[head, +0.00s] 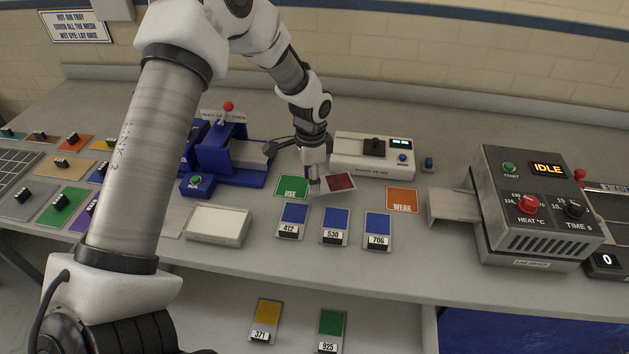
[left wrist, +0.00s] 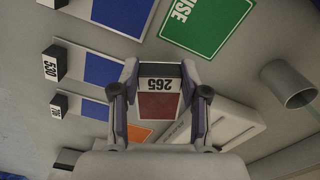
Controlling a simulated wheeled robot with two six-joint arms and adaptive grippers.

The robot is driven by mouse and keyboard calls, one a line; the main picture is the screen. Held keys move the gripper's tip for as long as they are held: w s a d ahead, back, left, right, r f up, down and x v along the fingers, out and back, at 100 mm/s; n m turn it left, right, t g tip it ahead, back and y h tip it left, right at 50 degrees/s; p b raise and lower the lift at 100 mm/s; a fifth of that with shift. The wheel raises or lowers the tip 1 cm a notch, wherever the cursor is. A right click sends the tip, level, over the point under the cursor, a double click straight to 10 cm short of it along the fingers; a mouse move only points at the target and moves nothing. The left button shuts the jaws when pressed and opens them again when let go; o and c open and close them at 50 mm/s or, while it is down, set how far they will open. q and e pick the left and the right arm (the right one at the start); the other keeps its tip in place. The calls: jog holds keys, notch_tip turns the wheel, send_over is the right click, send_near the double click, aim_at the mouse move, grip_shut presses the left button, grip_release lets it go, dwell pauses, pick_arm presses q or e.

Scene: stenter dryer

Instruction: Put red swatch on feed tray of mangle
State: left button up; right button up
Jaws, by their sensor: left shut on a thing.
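The red swatch (head: 339,182) has a white label block reading 265 in the left wrist view (left wrist: 158,105). My left gripper (head: 314,184) is shut on its label end. In the head view the swatch appears over the bench between the green USE card and the orange WEAK card; its exact height is unclear. The blue mangle (head: 213,160), with a red-knobbed lever and a green button, stands to the left of the gripper. Its feed tray cannot be told apart clearly from its other front parts. My right gripper is not in view.
The green USE card (head: 292,187), orange WEAK card (head: 402,200) and several blue swatches (head: 335,220) lie nearby. A white instrument (head: 373,157) stands behind. A pale shallow box (head: 217,226) sits front left; the grey dryer (head: 540,205) stands right.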

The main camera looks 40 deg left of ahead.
pick_arm(q)
jog(key=shift+w+d, duration=0.2)
jog(key=shift+w, duration=0.1)
jog(key=f, duration=0.1)
jog(key=f+p, duration=0.1)
jog(key=f, duration=0.1)
jog(key=shift+d+f, duration=0.1)
jog(key=shift+d, duration=0.15)
jog(key=shift+a+f, duration=0.15)
jog(key=shift+f, duration=0.05)
jog(key=o, duration=1.1)
jog(key=shift+o, duration=0.2)
